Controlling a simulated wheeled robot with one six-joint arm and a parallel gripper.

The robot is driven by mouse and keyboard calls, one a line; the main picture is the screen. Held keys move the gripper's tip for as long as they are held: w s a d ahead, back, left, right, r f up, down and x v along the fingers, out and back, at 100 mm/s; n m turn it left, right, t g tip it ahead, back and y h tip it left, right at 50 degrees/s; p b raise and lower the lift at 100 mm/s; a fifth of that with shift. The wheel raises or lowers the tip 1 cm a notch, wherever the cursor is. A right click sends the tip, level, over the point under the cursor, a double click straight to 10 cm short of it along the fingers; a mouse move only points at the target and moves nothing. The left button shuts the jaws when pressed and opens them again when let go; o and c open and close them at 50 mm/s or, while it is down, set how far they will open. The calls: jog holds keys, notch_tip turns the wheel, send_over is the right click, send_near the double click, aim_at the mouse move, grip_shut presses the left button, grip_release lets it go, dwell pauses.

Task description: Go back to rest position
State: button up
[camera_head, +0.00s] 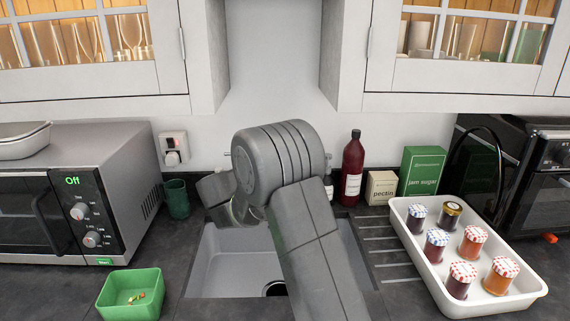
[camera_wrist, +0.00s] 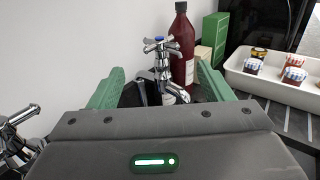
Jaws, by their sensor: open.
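My arm rises in front of the sink in the head view, bent back on itself, and hides part of the sink and the tap. My gripper (camera_wrist: 158,90) shows in the wrist view with its two green fingers apart and nothing between them. A chrome cross-handled tap (camera_wrist: 162,62) stands beyond the fingers, seen through the gap. In the head view the fingertips are hidden behind my arm.
A white tray (camera_head: 440,298) with several jam jars stands at the right. A dark red bottle (camera_head: 352,172), a pectin box (camera_head: 381,188) and a jam sugar box (camera_head: 421,172) stand by the wall. A green tub (camera_head: 130,308) and microwave (camera_head: 120,160) are at the left.

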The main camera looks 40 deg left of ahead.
dwell(0.3)
jog(key=w+d+p, duration=0.2)
jog(key=w+p, duration=0.1)
jog(key=w, duration=1)
jog(key=shift+w+d, duration=0.3)
jog(key=shift+s, duration=0.15)
